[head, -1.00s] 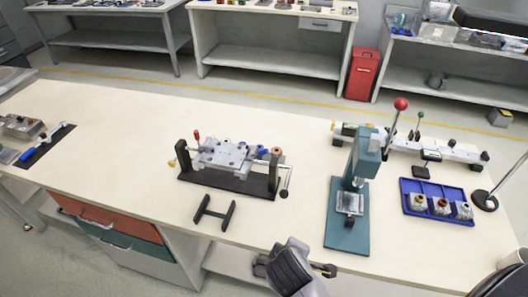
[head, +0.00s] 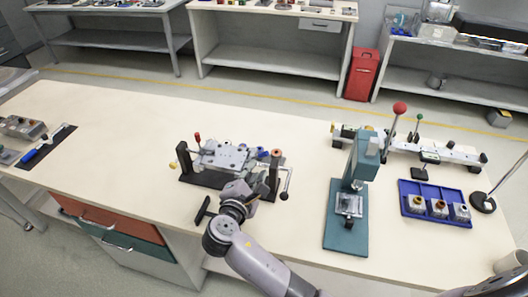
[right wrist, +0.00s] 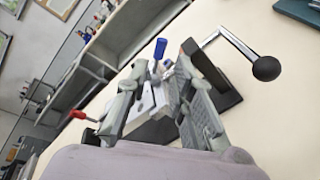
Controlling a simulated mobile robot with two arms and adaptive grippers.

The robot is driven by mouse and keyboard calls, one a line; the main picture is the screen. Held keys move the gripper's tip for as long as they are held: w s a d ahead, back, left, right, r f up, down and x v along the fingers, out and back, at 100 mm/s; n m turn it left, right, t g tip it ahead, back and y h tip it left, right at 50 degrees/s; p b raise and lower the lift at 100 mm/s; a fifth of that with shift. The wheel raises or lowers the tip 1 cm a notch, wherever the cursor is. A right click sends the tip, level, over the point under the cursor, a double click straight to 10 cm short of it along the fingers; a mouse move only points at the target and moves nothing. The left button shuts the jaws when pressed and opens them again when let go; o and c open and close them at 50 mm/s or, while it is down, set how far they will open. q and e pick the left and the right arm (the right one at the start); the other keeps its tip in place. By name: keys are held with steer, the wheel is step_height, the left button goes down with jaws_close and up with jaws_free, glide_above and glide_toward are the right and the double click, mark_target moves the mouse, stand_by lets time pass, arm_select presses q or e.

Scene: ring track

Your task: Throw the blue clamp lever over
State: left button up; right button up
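The fixture (head: 222,156) is a grey plate with clamps on a black stand, in the middle of the bench. Its blue clamp lever (right wrist: 160,48) stands up in the right wrist view, ahead of the fingertips and between them in the picture. In the head view a small blue part (head: 262,154) shows at the plate's right end. A red lever (head: 197,137) stands at its left end. My right gripper (head: 241,186) is at the fixture's front right side; in the right wrist view its fingers (right wrist: 160,78) are apart with nothing gripped. My left gripper is out of view.
A crank with a black ball (right wrist: 266,68) sticks out at the fixture's right end. A teal press (head: 346,234) and a blue tray (head: 437,187) stand to the right.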

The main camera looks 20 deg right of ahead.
mark_target(263, 156)
steer(key=p+x, duration=0.1)
steer(key=x, duration=0.9)
steer(key=shift+s, duration=0.1)
jaws_close()
